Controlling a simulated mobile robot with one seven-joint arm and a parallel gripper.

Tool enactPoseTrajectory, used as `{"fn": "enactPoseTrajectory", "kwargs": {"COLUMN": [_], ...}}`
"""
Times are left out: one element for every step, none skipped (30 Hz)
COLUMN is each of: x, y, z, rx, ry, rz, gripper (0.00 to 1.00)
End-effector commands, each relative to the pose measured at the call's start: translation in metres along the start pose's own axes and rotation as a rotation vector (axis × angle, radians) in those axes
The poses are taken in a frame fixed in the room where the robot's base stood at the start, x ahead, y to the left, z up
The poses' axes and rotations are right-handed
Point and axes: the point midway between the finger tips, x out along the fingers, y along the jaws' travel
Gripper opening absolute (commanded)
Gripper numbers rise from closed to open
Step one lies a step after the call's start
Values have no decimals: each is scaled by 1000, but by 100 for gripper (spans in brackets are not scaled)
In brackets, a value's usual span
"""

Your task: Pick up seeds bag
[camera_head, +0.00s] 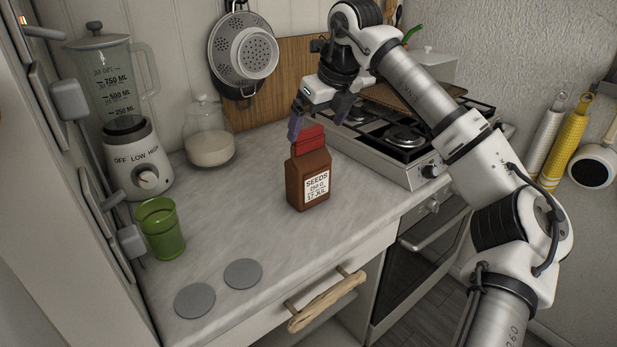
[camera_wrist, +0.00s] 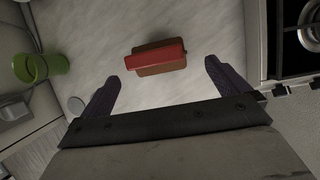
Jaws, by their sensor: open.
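The seeds bag (camera_head: 309,180) is brown with a red clip along its top and a white label reading SEEDS. It stands upright on the counter in the head view. My gripper (camera_head: 317,133) is above and just behind it, fingers pointing down. In the wrist view the bag's red top (camera_wrist: 158,57) is seen from above, ahead of the gap between the two dark fingertips of my open gripper (camera_wrist: 163,72). Nothing is between the fingers. In the head view the bag's top overlaps the fingers, so the exact gap is unclear.
A green glass (camera_head: 160,228) and two grey discs (camera_head: 243,273) are on the left of the counter (camera_head: 240,205). A blender (camera_head: 132,155) and a glass jar (camera_head: 209,140) stand behind. The stove (camera_head: 385,150) is at right. The counter around the bag is clear.

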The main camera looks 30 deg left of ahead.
Motion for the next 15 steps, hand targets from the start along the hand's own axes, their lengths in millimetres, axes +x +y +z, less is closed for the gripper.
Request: {"fn": "enactPoseTrajectory", "kwargs": {"x": [4,6,8,10,11,15,18,22,28,33,37,43,48,51,55], "y": [1,1,1,1,2,2,3,4,5,6,6,6,6,6,6], "z": [0,0,0,0,1,1,2,2,3,4,4,4,4,4,4], "rx": [-1,-2,-2,-2,-2,-2,-3,-3,-3,-3,-2,-1,0,-1,-1], "ry": [0,0,0,0,0,1,1,2,2,2,1,1,1,1,0], "rz": [2,2,2,2,2,2,3,5,4,5,5,4,5,4,3], "gripper": [100,100,100,100,100,100,100,100,100,100,100,100,100,100,100]}}
